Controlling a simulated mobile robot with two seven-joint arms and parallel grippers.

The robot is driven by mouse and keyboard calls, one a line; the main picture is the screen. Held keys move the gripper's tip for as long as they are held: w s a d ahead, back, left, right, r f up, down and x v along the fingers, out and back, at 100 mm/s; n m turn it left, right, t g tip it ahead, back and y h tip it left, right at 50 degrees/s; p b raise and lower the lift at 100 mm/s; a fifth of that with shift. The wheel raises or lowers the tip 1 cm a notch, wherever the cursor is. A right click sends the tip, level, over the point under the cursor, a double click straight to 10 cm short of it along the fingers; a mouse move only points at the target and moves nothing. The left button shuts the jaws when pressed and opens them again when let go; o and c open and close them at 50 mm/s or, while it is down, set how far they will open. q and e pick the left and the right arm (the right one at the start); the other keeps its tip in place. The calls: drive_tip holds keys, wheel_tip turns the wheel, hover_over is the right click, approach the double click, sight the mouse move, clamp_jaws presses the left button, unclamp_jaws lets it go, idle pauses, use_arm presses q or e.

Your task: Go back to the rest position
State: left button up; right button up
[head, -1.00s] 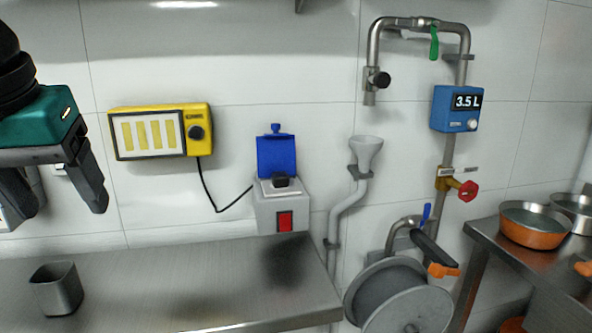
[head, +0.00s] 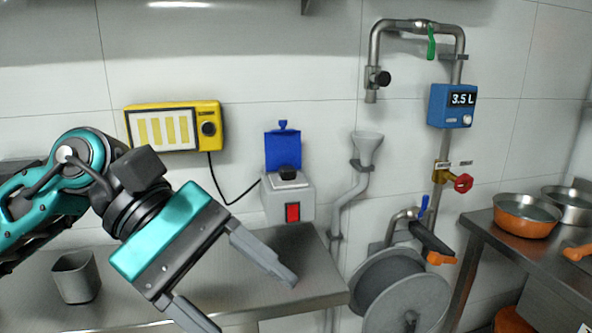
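My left gripper (head: 240,305) is teal and black with two grey fingers. It comes in from the left and hangs over the steel counter (head: 318,270), pointing down and to the right. Its fingers are spread wide apart with nothing visible between them. Part of one finger is cut off by the bottom edge of the picture. My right gripper is not seen in the head view.
A grey cup (head: 77,278) stands on the counter at left. A socket box (head: 288,195) with a raised blue lid, a yellow wall unit (head: 175,127), a funnel pipe (head: 367,150) and a hose reel (head: 400,290) lie behind. Pans (head: 526,215) sit on the right table.

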use_arm(q)
drive_tip(key=w+d+r+n+t+h, duration=0.2)
drive_tip(key=w+d+n+h, duration=0.2)
drive_tip(key=n+h, duration=1)
drive_tip(key=w+a+f+n+t+y, duration=0.5)
drive_tip(key=n+t, duration=0.5)
drive_tip(key=n, duration=0.5)
drive_tip(key=w+a+f+n+t+y, duration=0.2)
drive_tip(key=w+f+n+t+y, duration=0.2)
drive_tip(key=f+n+t, duration=0.55)
drive_tip(key=s+a+f+n+g+y, duration=0.1)
drive_tip(key=s+a+f+n+y, duration=0.15)
drive_tip(key=f+n+y, duration=0.45)
drive_tip(key=s+a+f+n+y, duration=0.1)
drive_tip(key=a+f+n+y, duration=0.25)
drive_tip(key=f+n, duration=0.6)
drive_tip(key=s+a+f+n+g+y, duration=0.3)
drive_tip(key=s+f+n, duration=0.4)
drive_tip(key=s+f, duration=0.3)
wheel_tip(320, 180, down, 2)
drive_tip(key=a+g, duration=0.1)
drive_tip(key=g, duration=0.1)
drive_tip(key=shift+s+f+n+g, duration=0.15)
drive_tip(key=shift+s+n+g, duration=0.15)
drive_tip(key=shift+s+g, duration=0.1)
drive_tip(key=shift+c, duration=0.3)
